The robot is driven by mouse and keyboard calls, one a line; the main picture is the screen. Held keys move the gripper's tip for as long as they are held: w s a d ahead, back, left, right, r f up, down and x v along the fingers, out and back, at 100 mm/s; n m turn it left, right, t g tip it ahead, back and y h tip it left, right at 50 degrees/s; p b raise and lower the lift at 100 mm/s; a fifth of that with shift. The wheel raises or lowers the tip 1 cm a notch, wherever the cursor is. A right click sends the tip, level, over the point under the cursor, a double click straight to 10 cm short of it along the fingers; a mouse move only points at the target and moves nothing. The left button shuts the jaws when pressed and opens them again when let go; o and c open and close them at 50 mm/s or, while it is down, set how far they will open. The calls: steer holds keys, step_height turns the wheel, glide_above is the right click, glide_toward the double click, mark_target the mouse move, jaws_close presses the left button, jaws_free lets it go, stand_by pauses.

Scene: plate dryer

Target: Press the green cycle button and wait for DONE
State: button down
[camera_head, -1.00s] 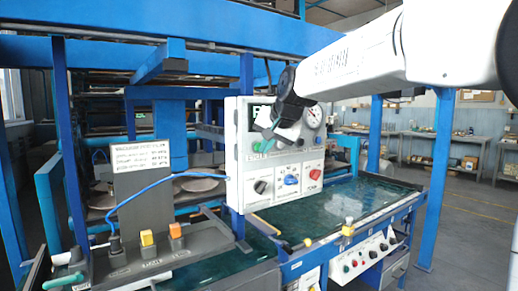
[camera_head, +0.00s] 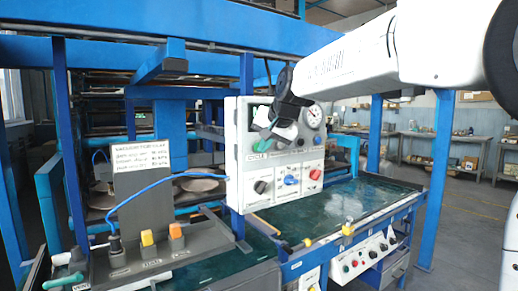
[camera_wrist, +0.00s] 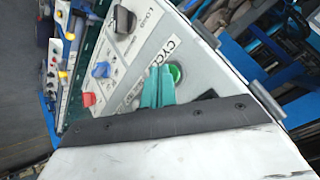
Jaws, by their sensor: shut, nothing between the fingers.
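The green cycle button (camera_head: 259,146) sits on the white control panel (camera_head: 236,180), above the CYCLE label. In the wrist view the green button (camera_wrist: 176,73) shows just beyond and to the right of my fingertips. My gripper (camera_wrist: 158,72) has teal fingers that are shut with nothing between them. In the head view my gripper (camera_head: 265,135) is in front of the panel's upper left part, close to the button. I cannot tell whether the fingertips touch the button. A small display at the panel's top left is partly hidden by my gripper, and its text is unreadable.
Black, blue and red knobs (camera_head: 290,181) line the panel's lower part. A round gauge (camera_head: 311,117) is at its upper right. A grey box with yellow and orange switches (camera_head: 147,238) stands left. A teal-topped table (camera_head: 345,200) lies below and right.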

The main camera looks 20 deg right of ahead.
stand_by(0.4)
steer(key=shift+s+d, duration=0.25)
steer(key=shift+s, duration=0.5)
